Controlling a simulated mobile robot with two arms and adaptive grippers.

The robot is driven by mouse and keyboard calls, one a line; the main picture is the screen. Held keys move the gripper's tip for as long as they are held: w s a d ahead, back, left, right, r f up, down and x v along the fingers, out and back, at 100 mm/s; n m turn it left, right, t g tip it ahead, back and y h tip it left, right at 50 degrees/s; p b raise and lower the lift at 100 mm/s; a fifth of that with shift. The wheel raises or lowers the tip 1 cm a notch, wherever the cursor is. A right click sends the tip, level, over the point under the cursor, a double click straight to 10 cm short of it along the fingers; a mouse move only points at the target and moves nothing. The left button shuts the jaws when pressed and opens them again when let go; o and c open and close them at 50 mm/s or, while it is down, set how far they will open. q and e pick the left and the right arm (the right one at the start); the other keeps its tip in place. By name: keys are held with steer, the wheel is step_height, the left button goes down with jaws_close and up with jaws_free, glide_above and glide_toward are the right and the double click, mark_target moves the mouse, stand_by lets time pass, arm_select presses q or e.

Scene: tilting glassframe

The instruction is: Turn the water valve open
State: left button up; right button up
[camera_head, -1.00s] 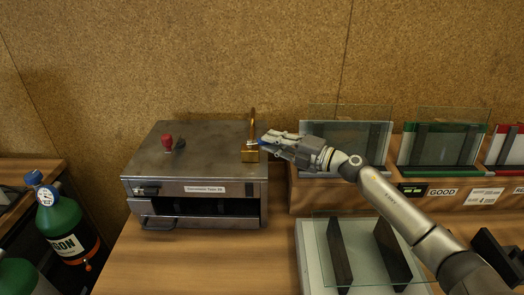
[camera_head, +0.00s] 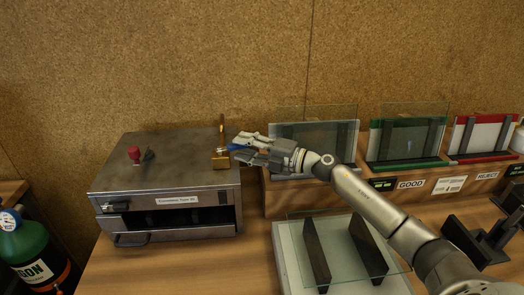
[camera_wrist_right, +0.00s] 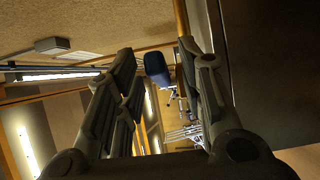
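The water valve is a brass block (camera_head: 221,162) with a copper pipe rising from it, at the right edge of the grey metal machine's top. Its small blue handle (camera_head: 236,147) points right, toward my right gripper (camera_head: 240,148). The right gripper's fingers are apart, one above and one below the blue handle in the picture. I cannot tell whether they touch it. In the right wrist view the fingers are spread, and a dark blue rounded shape (camera_wrist_right: 157,68) shows between them; I cannot tell whether it is the handle. My left gripper is not in view.
The metal machine (camera_head: 165,175) has a red knob (camera_head: 134,155) on top. A green bottle (camera_head: 32,250) stands at the left. Glass frames stand in wooden holders behind my right arm. A glass pane (camera_head: 345,255) with dark blocks lies in front. Cork wall stands behind.

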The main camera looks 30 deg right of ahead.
steer(key=v, duration=1.1)
steer(key=shift+d, duration=0.2)
steer(key=shift+s, duration=0.15)
steer(key=shift+s+a, duration=0.1)
steer(key=shift+s, duration=0.05)
steer(key=c, duration=0.4)
steer(key=s+a, duration=0.1)
steer(key=s, duration=0.3)
steer(key=s+a, duration=0.1)
steer(key=s, duration=0.1)
steer(key=shift+a, duration=0.3)
jaws_close()
steer(key=p, duration=0.4)
glide_toward(229, 150)
steer(key=a, duration=0.3)
steer(key=shift+w+d, duration=0.2)
steer(key=shift+w, duration=1.65)
